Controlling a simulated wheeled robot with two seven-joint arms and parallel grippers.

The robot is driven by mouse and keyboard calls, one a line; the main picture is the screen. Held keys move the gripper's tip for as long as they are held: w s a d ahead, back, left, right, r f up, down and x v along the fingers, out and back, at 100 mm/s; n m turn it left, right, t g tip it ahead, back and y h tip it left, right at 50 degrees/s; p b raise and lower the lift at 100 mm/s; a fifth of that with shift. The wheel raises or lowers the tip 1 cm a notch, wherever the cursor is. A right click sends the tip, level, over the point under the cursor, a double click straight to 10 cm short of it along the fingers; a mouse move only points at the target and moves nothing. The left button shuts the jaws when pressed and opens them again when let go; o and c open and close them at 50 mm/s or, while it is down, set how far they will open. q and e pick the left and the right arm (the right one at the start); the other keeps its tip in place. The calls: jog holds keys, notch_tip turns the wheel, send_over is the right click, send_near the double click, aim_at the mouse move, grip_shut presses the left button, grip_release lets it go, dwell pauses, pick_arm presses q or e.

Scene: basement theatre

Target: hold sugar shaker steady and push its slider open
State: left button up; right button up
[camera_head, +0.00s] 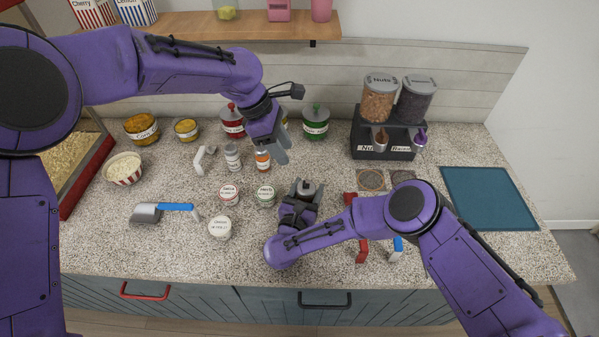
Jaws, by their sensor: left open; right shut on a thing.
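A small round container with a grey metallic top (306,187), apparently the sugar shaker, stands on the speckled counter near the middle. My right gripper (301,199) is shut on it from the front. The gripper and wrist hide most of its body, and its slider is too small to make out. My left gripper (280,156) is open and empty. It hangs above the counter, up and left of the held container and apart from it, close in the picture to an orange-labelled shaker (263,161).
A white-labelled shaker (233,158) and several small tubs, including a green-labelled one (265,196), stand left of the held container. A nut dispenser (385,135) stands behind right. A blue scoop (172,207) lies at left. The teal mat (488,198) is bare.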

aim_at(303, 183)
pick_arm(q)
jog(key=x, duration=1.1)
jog(key=shift+a, duration=0.1)
